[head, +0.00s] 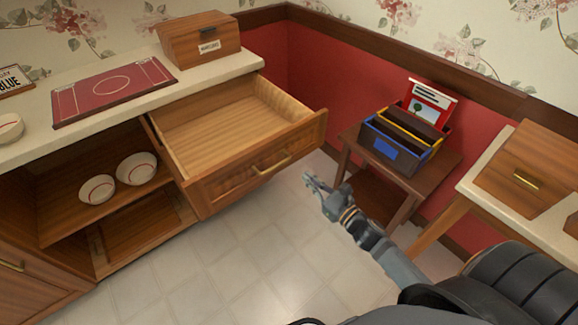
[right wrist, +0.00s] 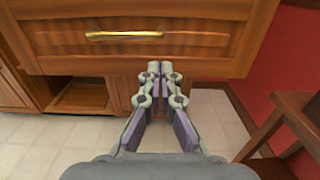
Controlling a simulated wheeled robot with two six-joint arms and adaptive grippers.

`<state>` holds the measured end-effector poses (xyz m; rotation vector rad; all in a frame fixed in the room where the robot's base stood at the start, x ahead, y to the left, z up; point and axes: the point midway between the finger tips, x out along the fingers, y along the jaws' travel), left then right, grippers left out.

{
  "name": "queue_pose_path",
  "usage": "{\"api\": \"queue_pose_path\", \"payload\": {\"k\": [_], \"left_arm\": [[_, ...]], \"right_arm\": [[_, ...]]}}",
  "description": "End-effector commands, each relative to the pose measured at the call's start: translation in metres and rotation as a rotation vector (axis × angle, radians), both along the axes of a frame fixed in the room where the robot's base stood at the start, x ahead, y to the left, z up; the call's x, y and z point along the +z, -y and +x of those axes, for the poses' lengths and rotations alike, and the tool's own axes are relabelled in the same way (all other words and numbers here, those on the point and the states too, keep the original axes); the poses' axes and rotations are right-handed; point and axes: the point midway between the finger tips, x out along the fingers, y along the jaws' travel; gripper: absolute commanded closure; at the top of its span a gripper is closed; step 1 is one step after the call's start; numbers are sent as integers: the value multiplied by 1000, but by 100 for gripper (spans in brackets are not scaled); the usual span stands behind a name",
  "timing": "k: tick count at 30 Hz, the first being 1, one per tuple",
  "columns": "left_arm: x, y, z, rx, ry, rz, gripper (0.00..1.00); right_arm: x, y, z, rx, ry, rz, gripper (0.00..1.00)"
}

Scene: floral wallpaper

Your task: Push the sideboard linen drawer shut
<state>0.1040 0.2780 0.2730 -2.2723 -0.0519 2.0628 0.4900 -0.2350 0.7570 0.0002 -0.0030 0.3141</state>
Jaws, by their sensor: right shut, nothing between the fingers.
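The sideboard linen drawer (head: 258,168) is wooden with a brass handle (head: 271,164). It stands pulled out from the sideboard, and its inside looks empty. In the right wrist view the drawer front (right wrist: 205,38) fills the top, with its handle (right wrist: 124,35) to the left of centre. My right gripper (head: 309,180) is shut and empty, in front of the drawer and to the right of the handle in the head view. In the right wrist view its fingertips (right wrist: 164,68) show at the drawer front's lower edge; I cannot tell whether they touch. My left gripper is not in view.
The sideboard top (head: 215,75) bears a wooden box (head: 199,42) and a red board (head: 113,90). Bowls (head: 137,169) stand on the open shelf below. A small table (head: 394,177) with a divided organiser (head: 398,145) stands right of the drawer. The tiled floor (head: 235,260) is clear.

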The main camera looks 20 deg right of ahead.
Motion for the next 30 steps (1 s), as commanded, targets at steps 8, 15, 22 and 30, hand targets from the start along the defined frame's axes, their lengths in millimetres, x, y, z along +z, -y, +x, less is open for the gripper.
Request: {"api": "queue_pose_path", "payload": {"k": [8,15,22,30], "left_arm": [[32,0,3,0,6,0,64],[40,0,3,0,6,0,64],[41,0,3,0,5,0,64],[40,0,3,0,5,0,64]], "right_arm": [[8,-16,52,-3,0,4,100],[3,-28,86,0,-2,2,100],[1,-31,95,0,-3,0,100],[1,-31,95,0,-3,0,100]]}}
